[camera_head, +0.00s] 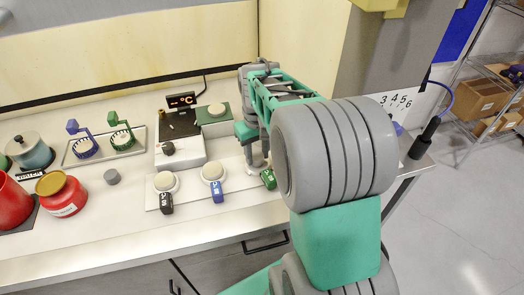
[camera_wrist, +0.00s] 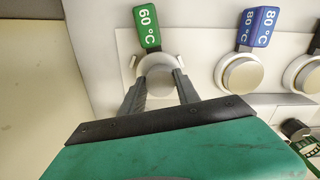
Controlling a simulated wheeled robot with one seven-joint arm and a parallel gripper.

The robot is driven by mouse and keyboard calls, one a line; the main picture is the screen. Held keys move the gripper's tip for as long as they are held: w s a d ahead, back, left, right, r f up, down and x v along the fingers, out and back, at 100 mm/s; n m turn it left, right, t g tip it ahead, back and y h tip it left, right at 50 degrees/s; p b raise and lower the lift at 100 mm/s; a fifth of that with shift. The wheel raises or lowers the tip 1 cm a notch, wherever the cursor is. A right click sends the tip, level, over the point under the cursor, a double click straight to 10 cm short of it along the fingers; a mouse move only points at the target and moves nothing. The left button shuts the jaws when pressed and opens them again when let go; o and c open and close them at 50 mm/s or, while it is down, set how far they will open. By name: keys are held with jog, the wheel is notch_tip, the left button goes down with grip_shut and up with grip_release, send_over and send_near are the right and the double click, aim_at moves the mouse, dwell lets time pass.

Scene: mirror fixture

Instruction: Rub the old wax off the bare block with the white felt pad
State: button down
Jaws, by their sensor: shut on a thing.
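My gripper (camera_wrist: 160,84) is low over the bench, its two fingers shut on a pale round piece (camera_wrist: 158,64) at the green 60 °C tag (camera_wrist: 147,28). I cannot tell whether this piece is the white felt pad; the fingers hide part of it. In the head view my gripper (camera_head: 257,160) is partly covered by my arm, just left of the green tag (camera_head: 268,179). I cannot pick out the bare block with certainty; dark pieces stand on the hotplate (camera_head: 180,148) with a °C display.
Cream discs stand at the blue 80 °C tag (camera_head: 217,191) and the black tag (camera_head: 166,203). A grey cylinder (camera_head: 111,177), red jar (camera_head: 62,194), pot (camera_head: 30,151) and tray (camera_head: 70,157) with blue and green ring holders are left. The front bench strip is clear.

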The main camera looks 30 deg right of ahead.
jog(key=a, duration=0.3)
jog(key=shift+a, duration=0.15)
notch_tip(320, 180, up, 8)
jog(key=p, duration=0.5)
jog(key=shift+r, duration=0.1)
jog(key=shift+p, duration=0.4)
